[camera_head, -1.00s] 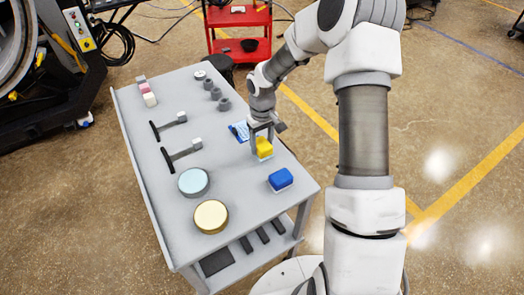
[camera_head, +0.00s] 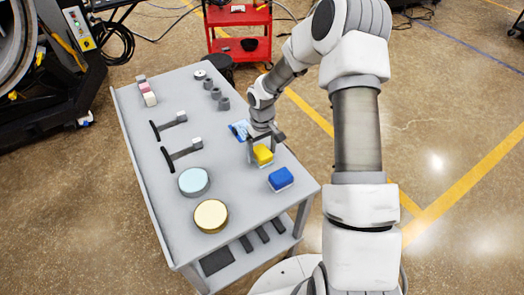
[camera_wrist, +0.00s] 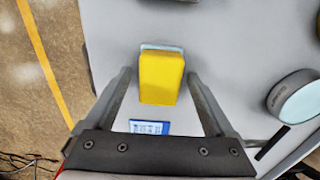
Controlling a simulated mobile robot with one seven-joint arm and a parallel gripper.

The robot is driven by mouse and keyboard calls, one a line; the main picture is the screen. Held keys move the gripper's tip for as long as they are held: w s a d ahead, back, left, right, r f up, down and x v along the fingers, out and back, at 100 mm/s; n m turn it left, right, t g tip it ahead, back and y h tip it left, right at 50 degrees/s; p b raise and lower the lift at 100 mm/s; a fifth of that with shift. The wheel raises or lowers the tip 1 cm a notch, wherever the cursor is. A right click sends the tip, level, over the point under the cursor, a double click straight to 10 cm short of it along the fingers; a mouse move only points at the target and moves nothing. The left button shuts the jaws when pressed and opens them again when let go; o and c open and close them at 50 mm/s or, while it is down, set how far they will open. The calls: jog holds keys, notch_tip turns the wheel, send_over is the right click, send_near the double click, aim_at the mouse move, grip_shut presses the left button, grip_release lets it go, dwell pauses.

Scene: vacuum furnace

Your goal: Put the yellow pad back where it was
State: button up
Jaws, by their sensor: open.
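The yellow pad (camera_head: 263,156), with a pale underside, rests on the grey table near its right edge. It lies beyond the blue pad (camera_head: 281,179) as seen from my body. My gripper (camera_head: 262,147) is above it with the fingers spread, one on each side. In the wrist view the yellow pad (camera_wrist: 162,78) sits between the two open fingers (camera_wrist: 159,76), with a gap visible on both sides. Its pale layer shows at the far edge.
A blue printed card (camera_head: 238,130) lies close to the gripper. A light blue disc (camera_head: 194,181), a yellow disc (camera_head: 211,216) and two black-handled tools (camera_head: 182,153) lie to the left. Small grey cylinders (camera_head: 215,93) stand at the back. Table (camera_head: 240,205) space is clear in between.

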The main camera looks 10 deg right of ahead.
aim_at(262, 151)
notch_tip(262, 151, up, 12)
jog(key=s+r+m+t+h, duration=0.1)
jog(key=s+r, duration=0.4)
jog(key=r, duration=0.2)
jog(key=s+r+t, duration=0.1)
jog(key=s+r, duration=0.4)
jog(key=r, duration=0.3)
jog(key=s+r+m+t, duration=0.1)
jog(key=s+r, duration=0.2)
jog(key=s, duration=0.5)
jog(key=s+r+m+t+y, duration=0.1)
jog(key=s+r+t, duration=0.1)
jog(key=s, duration=0.7)
jog(key=shift+r+m+t, duration=0.3)
jog(key=shift+r, duration=0.3)
jog(key=shift+w, duration=0.1)
